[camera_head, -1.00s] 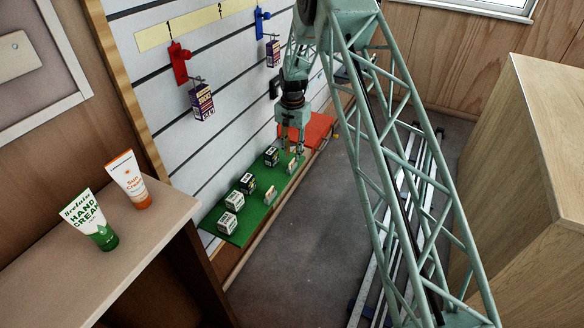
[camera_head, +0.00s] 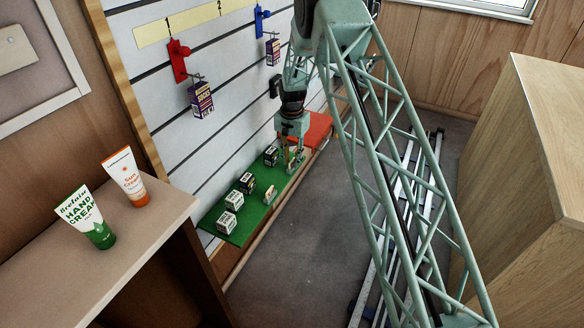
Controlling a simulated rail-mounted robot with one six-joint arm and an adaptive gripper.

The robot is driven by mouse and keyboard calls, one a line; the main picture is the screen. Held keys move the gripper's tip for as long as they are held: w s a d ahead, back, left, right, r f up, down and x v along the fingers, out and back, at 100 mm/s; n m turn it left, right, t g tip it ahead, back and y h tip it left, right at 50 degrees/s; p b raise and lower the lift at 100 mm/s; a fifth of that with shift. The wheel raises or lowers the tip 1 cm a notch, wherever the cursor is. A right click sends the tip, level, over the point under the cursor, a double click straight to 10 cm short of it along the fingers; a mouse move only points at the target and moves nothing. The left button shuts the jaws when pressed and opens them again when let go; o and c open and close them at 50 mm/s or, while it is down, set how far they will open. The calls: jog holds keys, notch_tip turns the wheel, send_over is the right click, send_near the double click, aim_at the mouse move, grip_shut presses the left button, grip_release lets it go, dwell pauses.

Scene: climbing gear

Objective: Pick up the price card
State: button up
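A small pale price card (camera_head: 270,194) stands near the front edge of the green shelf mat (camera_head: 254,222). My gripper (camera_head: 293,165) points down over the far part of the green mat. In the earlier frame a second small card showed at that spot; now the fingers cover most of it. The fingers are too small to tell whether they are open or shut, or whether they touch that card.
Several small dark-and-white boxes (camera_head: 230,222) stand in a row on the green mat. A red mat (camera_head: 318,128) lies beyond it. Purple packs (camera_head: 201,99) hang on the slatted wall. Two cream tubes (camera_head: 126,180) stand on the counter at left. Open floor lies right of the shelf.

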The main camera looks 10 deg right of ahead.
jog(key=shift+f, duration=0.3)
dwell(0.4)
grip_shut()
